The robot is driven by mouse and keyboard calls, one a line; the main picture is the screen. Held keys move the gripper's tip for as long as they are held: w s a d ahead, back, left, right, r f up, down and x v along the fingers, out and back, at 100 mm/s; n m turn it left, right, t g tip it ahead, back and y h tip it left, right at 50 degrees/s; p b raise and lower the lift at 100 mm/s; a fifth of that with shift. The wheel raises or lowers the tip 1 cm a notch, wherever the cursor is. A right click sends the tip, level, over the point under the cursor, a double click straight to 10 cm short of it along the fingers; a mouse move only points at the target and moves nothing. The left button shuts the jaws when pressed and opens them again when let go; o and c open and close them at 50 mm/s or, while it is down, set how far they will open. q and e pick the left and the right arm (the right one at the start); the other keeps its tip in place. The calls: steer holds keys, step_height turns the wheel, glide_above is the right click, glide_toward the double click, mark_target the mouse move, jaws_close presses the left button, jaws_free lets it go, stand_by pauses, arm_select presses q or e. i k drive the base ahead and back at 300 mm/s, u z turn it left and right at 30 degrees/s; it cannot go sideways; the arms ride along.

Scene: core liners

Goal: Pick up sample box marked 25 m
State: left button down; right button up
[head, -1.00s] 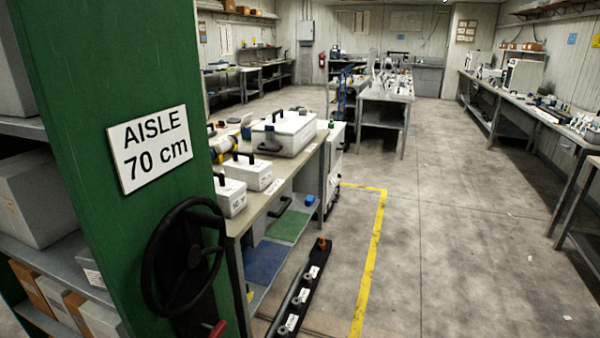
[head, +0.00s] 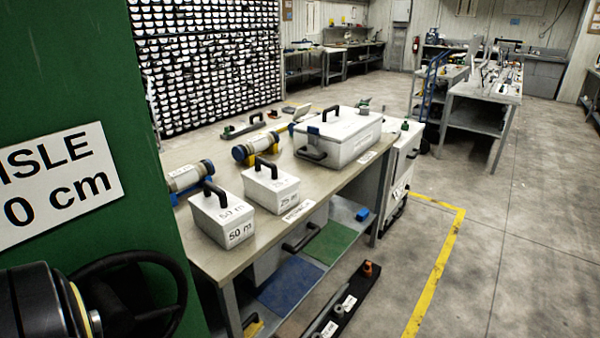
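The sample box marked 25 m (head: 280,193) is a small white box with a black top handle. It stands on the near part of the workbench (head: 218,262). A similar white box marked 50 m (head: 225,222) stands nearer to me, to its left. A larger white case (head: 342,137) with black handles stands behind it on the right. A dark rounded part at the lower left looks like part of my own arm. Neither of my grippers shows in the view, and nothing touches the 25 m box.
A green shelf end panel (head: 90,95) with an aisle sign and a black handwheel (head: 135,290) blocks the near left. Core tubes (head: 255,147) lie behind the boxes. A black rack (head: 345,300) lies on the floor beside the bench. The floor right of the yellow line (head: 437,270) is clear.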

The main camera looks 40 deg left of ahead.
mark_target(276, 190)
steer(key=i, duration=2.2)
steer(key=u, duration=3.7)
steer(key=i, duration=0.5)
steer(key=z, duration=0.1)
